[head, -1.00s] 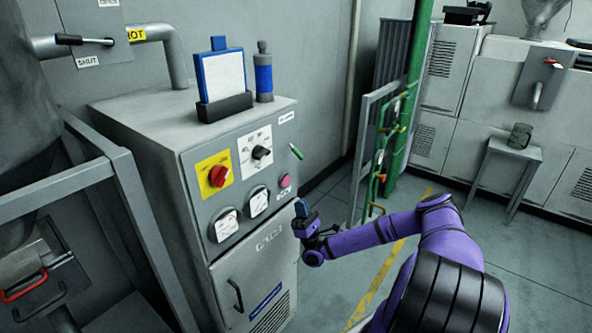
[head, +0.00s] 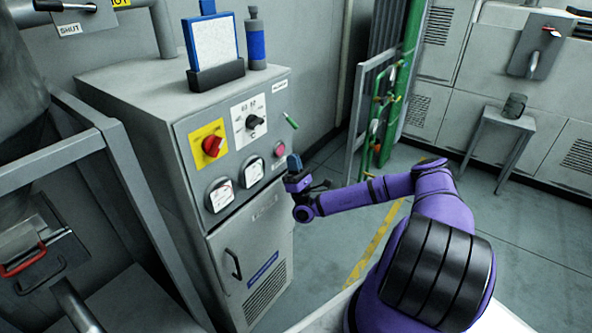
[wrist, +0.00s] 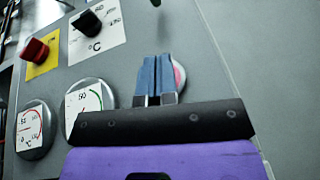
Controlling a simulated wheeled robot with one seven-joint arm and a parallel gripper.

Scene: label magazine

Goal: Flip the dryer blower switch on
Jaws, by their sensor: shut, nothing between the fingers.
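The dryer's grey control cabinet (head: 258,205) stands left of centre in the head view. A green-tipped lever (head: 290,120) sticks out at the panel's upper right, below a small label (head: 280,86) too small to read. In the wrist view only a dark green bit of it (wrist: 156,3) shows at the top edge. Which control is the blower switch cannot be read. My gripper (head: 294,163) is in front of the panel's right side, below the lever. In the wrist view its blue fingers (wrist: 155,75) are together and empty, partly covering a red button (wrist: 180,75).
The panel also has a red knob on a yellow plate (head: 211,145), a black °C knob (head: 253,122) and two round gauges (head: 220,194). A framed board (head: 213,45) and a blue-banded bottle (head: 256,42) stand on top.

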